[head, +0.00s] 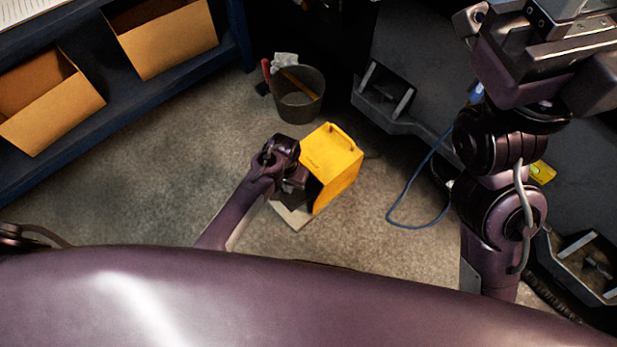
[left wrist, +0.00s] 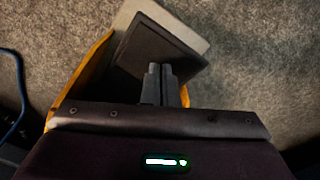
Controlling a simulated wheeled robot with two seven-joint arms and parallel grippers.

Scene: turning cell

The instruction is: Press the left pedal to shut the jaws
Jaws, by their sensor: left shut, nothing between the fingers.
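The pedal unit has a yellow hood (head: 335,163) on a pale base plate (head: 292,217), standing on the floor at the centre of the head view. My left gripper (head: 291,190) is low at the hood's open side. In the left wrist view the dark pedal plate (left wrist: 140,48) lies beneath the shut, empty fingers (left wrist: 160,78). The fingertips overlap its lower part in the picture; I cannot tell whether they touch it. The hood's edge (left wrist: 88,75) runs along the left. My right gripper (head: 545,50) is raised at the upper right; its finger opening is unclear.
A grey bucket (head: 298,98) stands behind the pedal unit. A blue cable (head: 408,195) loops on the floor to its right, near the dark machine base (head: 420,40). A blue shelf (head: 120,112) with cardboard boxes (head: 165,42) is at left. The floor between is clear.

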